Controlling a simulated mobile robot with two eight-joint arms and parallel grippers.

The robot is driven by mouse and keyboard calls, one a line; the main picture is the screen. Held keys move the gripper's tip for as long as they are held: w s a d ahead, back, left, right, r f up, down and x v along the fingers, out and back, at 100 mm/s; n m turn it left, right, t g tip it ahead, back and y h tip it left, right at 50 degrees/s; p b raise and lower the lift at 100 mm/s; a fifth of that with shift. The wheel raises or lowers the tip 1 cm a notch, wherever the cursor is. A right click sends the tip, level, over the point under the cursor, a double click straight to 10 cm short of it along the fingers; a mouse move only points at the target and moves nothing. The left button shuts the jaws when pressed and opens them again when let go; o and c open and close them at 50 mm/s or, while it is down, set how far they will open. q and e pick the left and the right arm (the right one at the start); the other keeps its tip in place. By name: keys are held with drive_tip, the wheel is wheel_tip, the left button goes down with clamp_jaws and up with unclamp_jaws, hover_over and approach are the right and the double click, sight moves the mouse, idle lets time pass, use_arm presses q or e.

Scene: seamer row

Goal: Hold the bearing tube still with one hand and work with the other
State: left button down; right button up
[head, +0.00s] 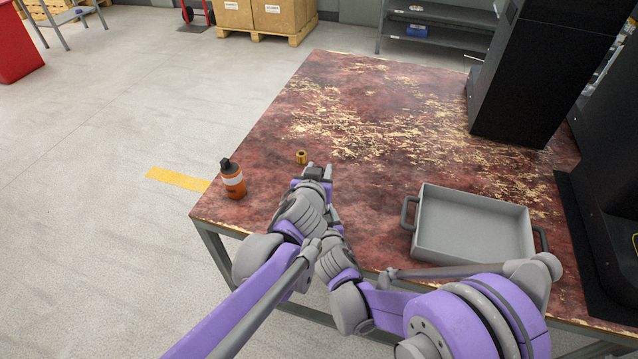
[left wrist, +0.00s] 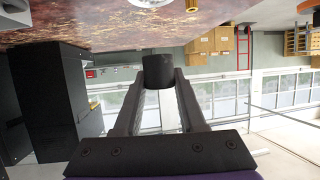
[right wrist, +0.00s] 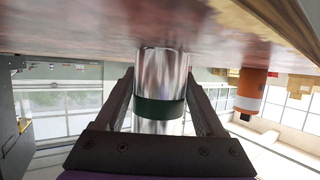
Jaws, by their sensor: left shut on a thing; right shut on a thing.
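The bearing tube (right wrist: 162,65), a shiny silver cylinder with a dark green band, is in the right wrist view. My right gripper (right wrist: 161,100) is shut around it, one finger on each side. Its far end meets the table top. My left gripper (head: 319,170) is shut on a small black cylinder (left wrist: 157,72), which sits between its fingertips. In the head view the tube and my right gripper are hidden behind my left arm. A silver round thing (left wrist: 150,3) is cut off at the top of the left wrist view; I cannot tell what it is.
A brass nut-like piece (head: 302,157) lies just beyond my left gripper. An orange bottle (head: 232,180) stands near the table's left edge. A grey tray (head: 421,222) sits to the right. Tall black machines (head: 520,80) stand at the right. The table's far middle is clear.

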use_arm(q)
drive_tip(key=shift+r, duration=1)
use_arm(e)
drive_tip(key=o, duration=1.5)
drive_tip(key=shift+f, duration=0.1)
drive_tip(key=shift+s, duration=0.1)
